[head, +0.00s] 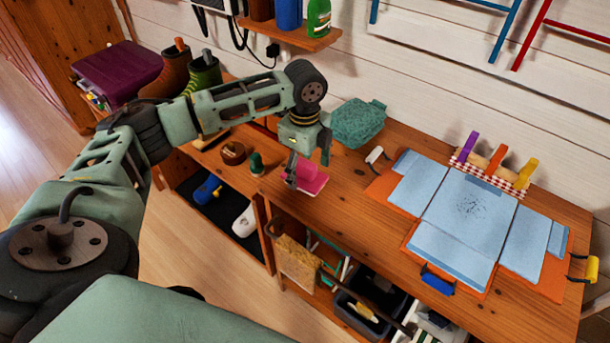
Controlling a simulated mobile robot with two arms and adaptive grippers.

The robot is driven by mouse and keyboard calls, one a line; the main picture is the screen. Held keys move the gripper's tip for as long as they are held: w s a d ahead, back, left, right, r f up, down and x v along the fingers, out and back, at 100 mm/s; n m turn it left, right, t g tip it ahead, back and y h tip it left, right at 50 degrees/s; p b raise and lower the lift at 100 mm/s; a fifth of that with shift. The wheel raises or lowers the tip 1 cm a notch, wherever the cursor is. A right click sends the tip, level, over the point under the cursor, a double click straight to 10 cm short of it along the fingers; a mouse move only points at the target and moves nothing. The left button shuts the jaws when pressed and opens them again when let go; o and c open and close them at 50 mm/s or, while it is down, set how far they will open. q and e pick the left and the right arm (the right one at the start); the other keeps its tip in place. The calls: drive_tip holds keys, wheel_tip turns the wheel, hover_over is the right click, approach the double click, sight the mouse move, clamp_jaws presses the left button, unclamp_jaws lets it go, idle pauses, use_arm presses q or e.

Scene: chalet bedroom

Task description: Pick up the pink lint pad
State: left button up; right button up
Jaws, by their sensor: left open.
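The pink lint pad (311,182) lies on the wooden bench top (345,205), near its front left edge. My left gripper (307,173) points down right over the pad, with its fingers apart. One finger is at the pad's left side and the other is behind it at the upper right. The fingers hide part of the pad, and I cannot tell whether they touch it. My right gripper is not in view.
A teal box-like item (357,122) stands just behind the gripper. An open blue folded cloth (468,212) on an orange board covers the bench to the right. A small green item (256,163) and a brown round item (232,153) sit on the left.

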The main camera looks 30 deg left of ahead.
use_arm(q)
wheel_tip(320, 180, down, 2)
drive_tip(key=shift+f, duration=0.45)
drive_tip(key=c, duration=1.3)
drive_tip(key=shift+c, duration=0.2)
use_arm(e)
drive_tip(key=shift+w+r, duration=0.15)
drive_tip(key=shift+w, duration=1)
use_arm(q)
drive_tip(key=shift+r, duration=0.1)
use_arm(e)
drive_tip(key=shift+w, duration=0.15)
